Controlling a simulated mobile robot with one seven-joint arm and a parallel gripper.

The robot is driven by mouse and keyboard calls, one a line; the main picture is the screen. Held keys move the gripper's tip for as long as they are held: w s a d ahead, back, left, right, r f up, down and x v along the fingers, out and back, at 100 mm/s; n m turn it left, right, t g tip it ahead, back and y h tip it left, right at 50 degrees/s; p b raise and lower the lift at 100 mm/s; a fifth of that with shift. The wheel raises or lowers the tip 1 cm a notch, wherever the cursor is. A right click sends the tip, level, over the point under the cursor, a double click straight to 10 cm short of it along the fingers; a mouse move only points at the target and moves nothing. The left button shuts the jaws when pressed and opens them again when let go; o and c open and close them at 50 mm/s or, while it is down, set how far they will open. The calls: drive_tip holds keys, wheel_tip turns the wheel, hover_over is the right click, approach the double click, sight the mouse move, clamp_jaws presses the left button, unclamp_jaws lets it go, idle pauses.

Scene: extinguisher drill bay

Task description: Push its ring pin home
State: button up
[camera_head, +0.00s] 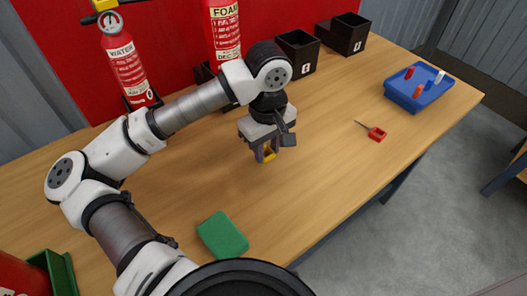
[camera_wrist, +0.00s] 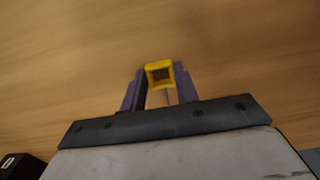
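My gripper (camera_head: 266,150) hangs over the middle of the wooden table, fingers pointing down. In the wrist view its two purple fingers (camera_wrist: 160,92) are closed on a yellow square ring (camera_wrist: 160,66), with a thin shaft faintly visible between them. The yellow ring also shows at the fingertips in the head view (camera_head: 268,157). A red ring pin (camera_head: 377,134) lies on the table to the right, its thin shaft pointing left. The WATER extinguisher (camera_head: 127,72) stands at the back left, with yellow at its top. The FOAM extinguisher (camera_head: 224,32) stands to its right, its top out of view.
Black labelled bins (camera_head: 300,52) (camera_head: 345,34) stand along the back. A blue tray (camera_head: 408,101) with small red and white pieces is at the right. A green block (camera_head: 223,237) lies near the front edge. A green holder (camera_head: 62,275) with a red body (camera_head: 22,275) is lower left.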

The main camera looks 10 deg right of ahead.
sight(267, 154)
clamp_jaws()
drive_tip(key=shift+r, duration=1.5)
